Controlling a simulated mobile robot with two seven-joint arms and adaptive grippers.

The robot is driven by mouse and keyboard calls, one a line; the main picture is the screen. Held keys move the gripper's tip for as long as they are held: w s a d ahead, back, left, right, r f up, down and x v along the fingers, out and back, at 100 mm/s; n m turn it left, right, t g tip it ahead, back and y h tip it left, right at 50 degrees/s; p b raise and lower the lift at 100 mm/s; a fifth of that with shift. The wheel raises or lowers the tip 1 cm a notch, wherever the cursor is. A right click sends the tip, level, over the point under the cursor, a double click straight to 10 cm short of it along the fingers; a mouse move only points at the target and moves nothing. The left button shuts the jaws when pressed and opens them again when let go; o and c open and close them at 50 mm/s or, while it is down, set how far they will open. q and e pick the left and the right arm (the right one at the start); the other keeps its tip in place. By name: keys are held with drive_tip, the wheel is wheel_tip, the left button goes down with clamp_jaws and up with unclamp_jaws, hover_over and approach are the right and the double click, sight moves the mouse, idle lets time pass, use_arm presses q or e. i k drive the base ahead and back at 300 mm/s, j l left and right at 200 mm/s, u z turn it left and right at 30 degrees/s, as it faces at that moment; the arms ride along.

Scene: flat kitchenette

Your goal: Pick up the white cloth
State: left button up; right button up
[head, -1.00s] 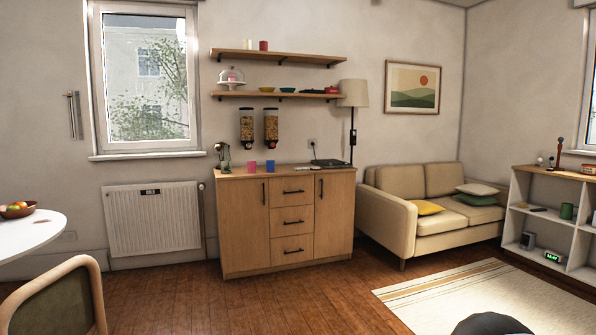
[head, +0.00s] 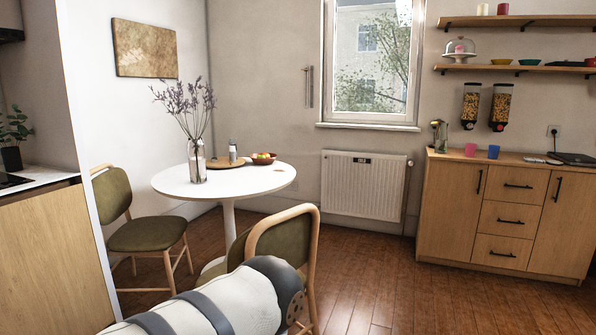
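I cannot make out a white cloth for certain in this view. A small flat pale item (head: 555,162) lies on the wooden sideboard (head: 487,205) at the right, too small to identify. Neither of my grippers is in view. Only a white and dark grey part of my own arm shows at the bottom, in front of a chair.
A round white table (head: 225,184) bears a vase of lavender (head: 197,160), a round board, a bottle (head: 232,151) and a fruit bowl (head: 264,158). Green chairs stand at its left (head: 147,235) and front (head: 284,232). A kitchen counter (head: 45,260) is at left. Floor before the sideboard is clear.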

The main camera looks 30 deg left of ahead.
sight(526, 159)
drive_tip(key=i+l+z, duration=0.3)
drive_tip(key=i, duration=0.5)
drive_tip(key=i+l+z, duration=0.25)
drive_tip(key=i, duration=0.6)
drive_tip(key=i+l+z, duration=0.1)
drive_tip(key=i+z, duration=0.2)
drive_tip(key=i, duration=0.55)
drive_tip(key=i+l+u, duration=0.15)
drive_tip(key=i+u, duration=0.25)
drive_tip(key=i, duration=0.25)
drive_tip(key=i+l+u, duration=0.35)
drive_tip(key=i, duration=0.25)
drive_tip(key=i+l+u, duration=0.4)
drive_tip(key=i+l, duration=0.1)
drive_tip(key=i, duration=0.1)
